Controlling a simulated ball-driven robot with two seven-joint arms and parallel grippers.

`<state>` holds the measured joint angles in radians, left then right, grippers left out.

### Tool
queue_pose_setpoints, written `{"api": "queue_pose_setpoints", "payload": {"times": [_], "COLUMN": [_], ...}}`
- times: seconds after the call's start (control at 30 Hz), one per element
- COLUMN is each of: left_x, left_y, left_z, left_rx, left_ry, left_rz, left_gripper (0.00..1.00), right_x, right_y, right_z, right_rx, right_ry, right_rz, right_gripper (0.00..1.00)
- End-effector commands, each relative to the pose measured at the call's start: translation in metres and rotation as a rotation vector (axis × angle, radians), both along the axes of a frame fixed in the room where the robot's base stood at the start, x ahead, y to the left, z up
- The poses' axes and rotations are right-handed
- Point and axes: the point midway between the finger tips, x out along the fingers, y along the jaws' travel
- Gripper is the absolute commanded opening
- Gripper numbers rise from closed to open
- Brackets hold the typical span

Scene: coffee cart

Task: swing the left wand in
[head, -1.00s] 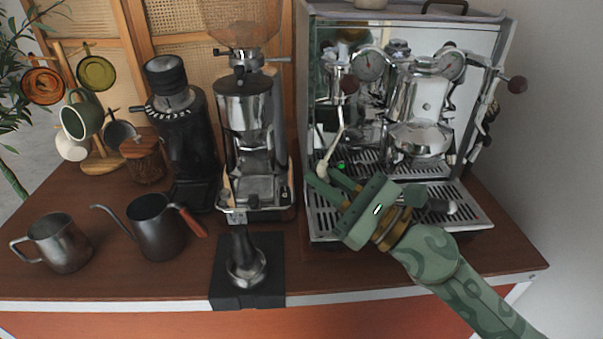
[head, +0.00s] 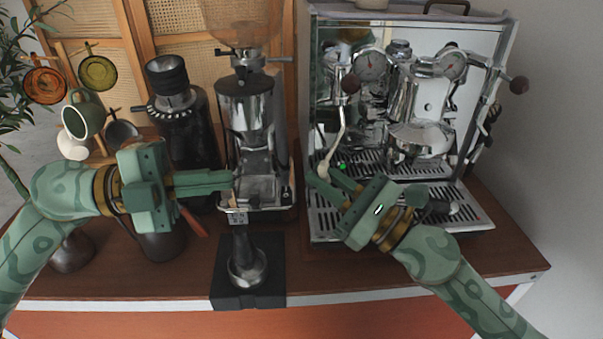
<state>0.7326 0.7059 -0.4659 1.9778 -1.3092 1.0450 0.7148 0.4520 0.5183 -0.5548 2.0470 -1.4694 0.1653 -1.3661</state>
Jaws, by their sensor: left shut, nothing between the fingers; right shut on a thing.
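The espresso machine (head: 487,207) stands at the right of the cart. Its left wand (head: 341,125) is a thin metal tube that hangs from a dark knob and slants down to the left over the drip tray. My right gripper (head: 322,174) is at the wand's lower end, shut on it; the fingers partly hide the tip. My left gripper (head: 233,179) is shut and empty, in front of the chrome grinder (head: 246,105), apart from the wand, with its fingers pointing right.
A portafilter (head: 247,268) rests on a black stand at the front middle. My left arm partly covers the gooseneck kettle (head: 162,245) and the steel pitcher (head: 72,252). A black grinder (head: 192,130) and a mug tree stand behind it.

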Motion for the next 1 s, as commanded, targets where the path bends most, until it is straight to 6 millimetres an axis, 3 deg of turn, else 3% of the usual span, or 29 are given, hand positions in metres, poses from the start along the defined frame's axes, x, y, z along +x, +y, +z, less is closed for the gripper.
{"api": "queue_pose_setpoints", "payload": {"times": [0.13, 0.27, 0.63, 0.8, 1.0], "left_x": [-0.015, -0.016, -0.014, 0.01, 0.023], "left_y": [-0.02, -0.038, -0.115, -0.121, -0.123], "left_z": [-0.002, -0.002, -0.002, -0.011, -0.016], "left_rx": [0.014, 0.014, 0.013, 0.014, 0.015], "left_ry": [0.004, 0.004, 0.005, 0.009, 0.007], "left_rz": [-0.065, -0.069, -0.067, -0.061, -0.061], "left_gripper": [0.0, 0.0, 0.0, 0.0, 0.0], "right_x": [0.0, 0.0, 0.0, 0.0, 0.0], "right_y": [0.0, 0.0, 0.0, 0.0, 0.0], "right_z": [0.0, 0.0, 0.0, 0.0, 0.0], "right_rx": [0.0, 0.0, -0.001, -0.001, -0.001], "right_ry": [-0.001, -0.001, 0.0, 0.0, 0.0], "right_rz": [-0.001, -0.001, -0.002, -0.002, -0.002], "right_gripper": [0.0, 0.0, 0.0, 0.0, 0.0]}}
